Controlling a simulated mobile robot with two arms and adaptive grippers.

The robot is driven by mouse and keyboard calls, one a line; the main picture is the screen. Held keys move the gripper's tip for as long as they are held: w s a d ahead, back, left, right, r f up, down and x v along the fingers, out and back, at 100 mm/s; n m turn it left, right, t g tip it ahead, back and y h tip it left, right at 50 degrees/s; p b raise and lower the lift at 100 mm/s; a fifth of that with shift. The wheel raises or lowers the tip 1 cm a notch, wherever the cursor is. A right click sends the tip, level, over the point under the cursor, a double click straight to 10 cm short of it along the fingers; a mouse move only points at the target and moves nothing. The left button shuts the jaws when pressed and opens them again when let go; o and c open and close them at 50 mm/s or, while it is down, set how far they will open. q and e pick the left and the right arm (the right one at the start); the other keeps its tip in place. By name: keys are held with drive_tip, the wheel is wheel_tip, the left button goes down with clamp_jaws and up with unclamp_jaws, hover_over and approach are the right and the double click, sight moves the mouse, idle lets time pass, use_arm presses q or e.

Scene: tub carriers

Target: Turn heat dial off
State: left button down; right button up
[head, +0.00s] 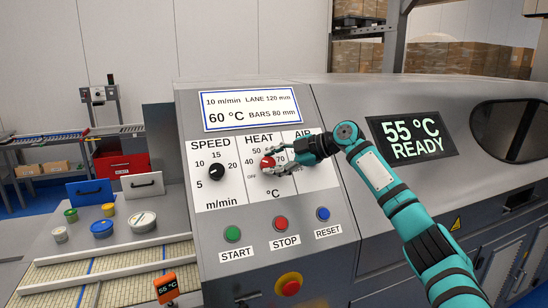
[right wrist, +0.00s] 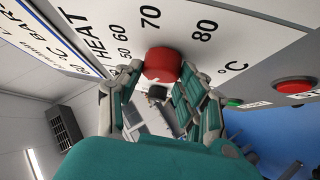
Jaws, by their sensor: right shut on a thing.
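The red HEAT dial (head: 267,163) sits on the white panel of the grey machine, between the SPEED dial and the AIR section. Numbers from OFF and 40 upward ring it. My right gripper (head: 278,167) is at the dial, with its fingers shut around it. In the right wrist view the red dial (right wrist: 162,65) lies between the fingertips of the gripper (right wrist: 160,80), with 60, 70 and 80 printed above it. My left gripper is not in view.
The black SPEED dial (head: 216,172) is left of the HEAT dial. Green START (head: 232,233), red STOP (head: 280,223) and blue RESET (head: 323,213) buttons sit below, with an emergency button (head: 289,285) lower down. A display (head: 412,138) reads 55 °C READY. Several tubs stand at left.

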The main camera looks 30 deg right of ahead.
drive_tip(key=n+g+p, duration=0.1)
drive_tip(key=n+p, duration=0.1)
drive_tip(key=p, duration=0.1)
drive_tip(key=r+n+g+p, duration=0.1)
drive_tip(key=n+g+p, duration=0.1)
drive_tip(key=shift+w+p, duration=0.2)
drive_tip(key=shift+p, duration=0.2)
drive_tip(key=shift+a+f+n+g+h+p, duration=0.1)
drive_tip(key=shift+n+g+h+p, duration=0.4)
drive_tip(key=shift+n+g+p, duration=0.5)
drive_tip(key=shift+f+n+g+h, duration=0.15)
drive_tip(key=shift+n+g+h, duration=0.2)
drive_tip(key=shift+n, duration=0.55)
drive_tip(key=o, duration=1.1)
drive_tip(key=shift+w, duration=0.1)
drive_tip(key=shift+o, duration=0.2)
drive_tip(key=v, duration=1.2)
drive_tip(key=shift+w, duration=0.15)
